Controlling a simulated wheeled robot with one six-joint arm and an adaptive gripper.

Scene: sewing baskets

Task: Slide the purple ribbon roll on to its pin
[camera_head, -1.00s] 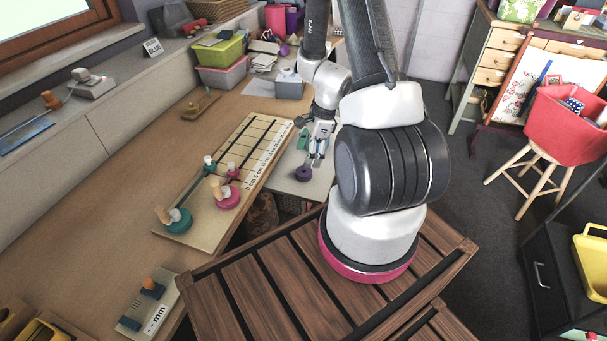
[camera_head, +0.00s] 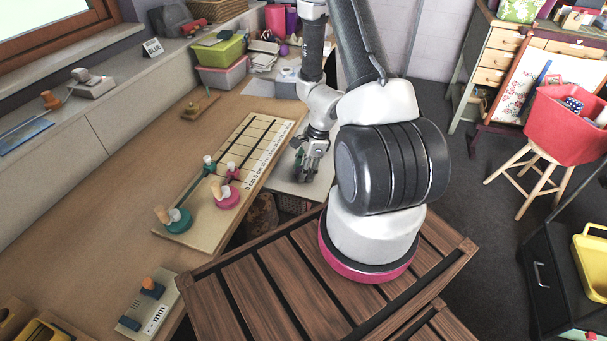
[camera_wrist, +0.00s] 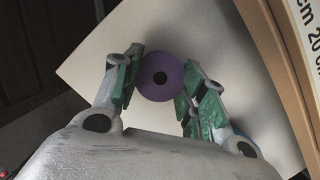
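In the head view, my gripper (camera_head: 306,174) points down over the pale surface (camera_head: 312,188) and hides the roll. I cannot tell which pin is for purple.
The long wooden bench (camera_head: 120,210) has clear room left of the board. A small block with an orange knob (camera_head: 150,287) stands at the front. Green (camera_head: 220,50) and pink bins stand at the back.

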